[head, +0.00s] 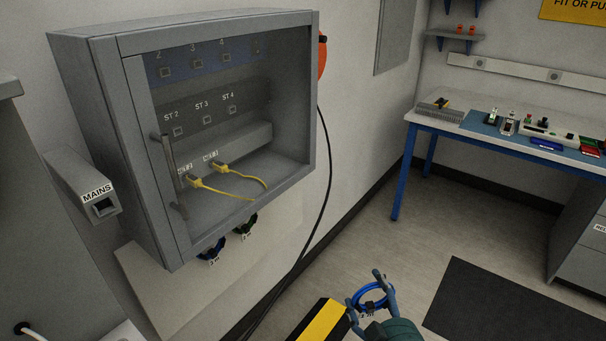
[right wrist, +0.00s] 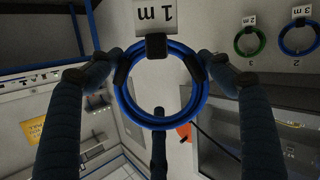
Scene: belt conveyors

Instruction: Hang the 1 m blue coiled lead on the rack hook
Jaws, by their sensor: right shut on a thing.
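My right gripper (head: 366,291) is low in the middle of the head view, shut on a blue coiled lead (head: 357,299). In the right wrist view the lead (right wrist: 141,114) is a ring held between the two fingers, with a white "1 m" tag (right wrist: 157,15) that appears upside down. The rack board (head: 150,285) hangs below the wall cabinet, apart from the gripper. On it hang a green coil (head: 247,227) tagged 2 m and another blue coil (head: 208,253) tagged 3 m. A bare hook cannot be made out. My left gripper is not in view.
The grey cabinet (head: 218,15) juts from the wall above the rack, with yellow leads (head: 226,190) inside. A black cable (head: 325,180) hangs beside it. A workbench (head: 418,121) stands at the back right.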

